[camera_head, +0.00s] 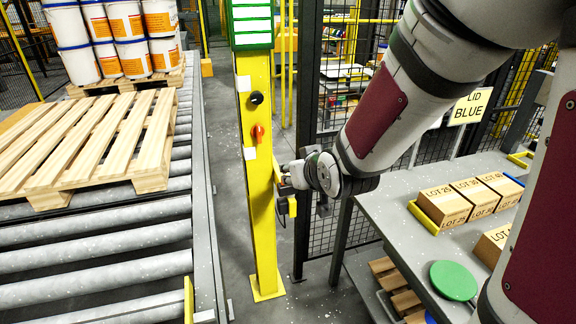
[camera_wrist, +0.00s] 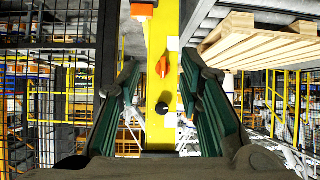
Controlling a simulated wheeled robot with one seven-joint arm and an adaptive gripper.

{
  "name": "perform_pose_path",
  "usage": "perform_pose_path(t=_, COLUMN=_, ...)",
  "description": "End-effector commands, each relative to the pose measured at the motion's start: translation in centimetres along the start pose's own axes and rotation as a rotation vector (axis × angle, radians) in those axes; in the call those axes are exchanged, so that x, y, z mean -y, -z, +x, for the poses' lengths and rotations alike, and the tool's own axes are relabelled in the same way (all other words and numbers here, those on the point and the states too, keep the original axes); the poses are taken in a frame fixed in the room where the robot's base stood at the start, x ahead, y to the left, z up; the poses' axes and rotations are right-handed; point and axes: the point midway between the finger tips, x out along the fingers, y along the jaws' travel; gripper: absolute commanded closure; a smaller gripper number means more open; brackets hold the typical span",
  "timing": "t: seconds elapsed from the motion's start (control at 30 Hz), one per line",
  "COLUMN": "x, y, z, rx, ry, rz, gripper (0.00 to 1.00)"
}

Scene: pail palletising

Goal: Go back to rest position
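My gripper (camera_head: 288,182) is beside the yellow post (camera_head: 262,200), at the middle of the head view. In the wrist view my gripper (camera_wrist: 160,95) is open, its two green-padded fingers wide apart with nothing held between them. The yellow post (camera_wrist: 175,30) shows in the gap, with its red-orange knob (camera_wrist: 162,66) and black button (camera_wrist: 162,107). The head view also shows the black button (camera_head: 257,98) above the red-orange knob (camera_head: 258,133). I cannot tell whether any finger touches the post.
A wooden pallet (camera_head: 90,140) lies on the roller conveyor (camera_head: 100,270) at left, with stacked white pails (camera_head: 130,57) behind. A grey table (camera_head: 400,205) at right holds lot boxes (camera_head: 443,207) and a green lid (camera_head: 453,280). Black mesh fencing (camera_head: 340,120) stands behind my arm.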

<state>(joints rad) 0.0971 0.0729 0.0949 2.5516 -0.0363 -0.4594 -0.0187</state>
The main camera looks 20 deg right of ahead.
Motion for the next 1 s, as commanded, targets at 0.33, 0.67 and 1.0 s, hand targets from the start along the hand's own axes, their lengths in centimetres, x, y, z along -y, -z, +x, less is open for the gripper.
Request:
perform_pose_path(t=0.33, x=-0.2, y=0.4, z=-5.0, rx=0.107, ry=-0.015, rz=-0.006, gripper=0.67)
perform_pose_path(t=0.67, x=-0.2, y=-2.6, z=-17.3, rx=0.362, ry=-0.028, rz=0.016, gripper=0.67)
perform_pose_path(t=1.0, x=0.2, y=-6.7, z=-26.1, rx=0.536, ry=-0.015, rz=0.039, gripper=0.67)
